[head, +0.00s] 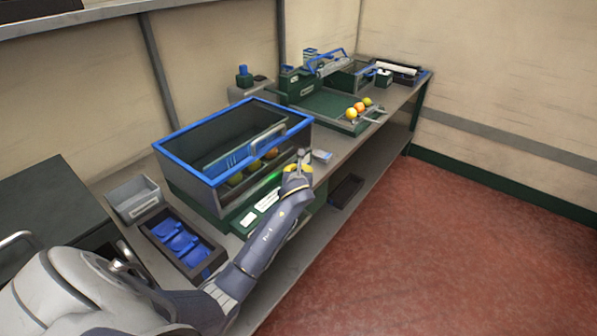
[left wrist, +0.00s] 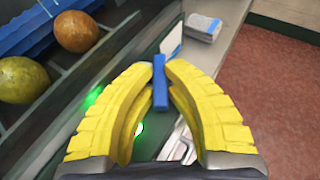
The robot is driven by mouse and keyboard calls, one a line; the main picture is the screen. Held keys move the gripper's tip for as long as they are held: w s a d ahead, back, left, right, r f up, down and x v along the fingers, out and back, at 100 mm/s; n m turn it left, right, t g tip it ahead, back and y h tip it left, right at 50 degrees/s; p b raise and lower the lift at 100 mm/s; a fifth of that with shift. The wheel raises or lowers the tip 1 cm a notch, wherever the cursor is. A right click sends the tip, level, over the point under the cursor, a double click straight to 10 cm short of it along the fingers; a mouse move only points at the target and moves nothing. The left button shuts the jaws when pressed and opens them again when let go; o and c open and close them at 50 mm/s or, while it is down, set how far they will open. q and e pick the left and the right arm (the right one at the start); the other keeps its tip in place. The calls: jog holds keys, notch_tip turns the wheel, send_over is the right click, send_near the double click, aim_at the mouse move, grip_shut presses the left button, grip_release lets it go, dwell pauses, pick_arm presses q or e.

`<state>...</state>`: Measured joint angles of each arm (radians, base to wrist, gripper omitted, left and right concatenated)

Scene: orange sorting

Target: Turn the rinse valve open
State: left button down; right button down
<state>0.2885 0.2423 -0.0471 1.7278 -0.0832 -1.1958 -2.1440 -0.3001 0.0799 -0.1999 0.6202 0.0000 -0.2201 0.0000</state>
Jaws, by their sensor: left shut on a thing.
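My left gripper (head: 297,170) is at the front right corner of the blue-rimmed wash tank (head: 185,160). In the left wrist view its yellow fingers (left wrist: 159,82) are closed on a narrow upright blue bar, which looks like the rinse valve's handle (left wrist: 159,95). The fingers hide part of the valve, and I cannot tell how far it is turned. A green light glows on the panel beside the gripper (left wrist: 139,128). My right gripper is in neither view.
Oranges (left wrist: 77,31) and greenish fruit (left wrist: 22,80) lie in the tank. A black tray with blue pieces (head: 180,243) and a grey bin (head: 134,200) stand at the left. Several fruits (head: 358,108) sit on the far green station (head: 325,105). Red floor is free at right.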

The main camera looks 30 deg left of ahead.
pick_arm(q)
jog(key=n+g+y, duration=0.4)
jog(key=n, duration=0.1)
jog(key=shift+w+d+g, duration=0.25)
jog(key=shift+g, duration=0.05)
jog(key=n+g+y, duration=0.1)
jog(key=n+g, duration=0.1)
jog(key=n+g+y, duration=0.1)
jog(key=n+g, duration=0.2)
jog(key=shift+w+n+g+y, duration=0.15)
jog(key=shift+n+g+y, duration=0.15)
jog(key=shift+n+g, duration=0.3)
jog(key=c, duration=1.7)
grip_release()
jog(key=shift+a, duration=0.1)
jog(key=shift+v, duration=3.8)
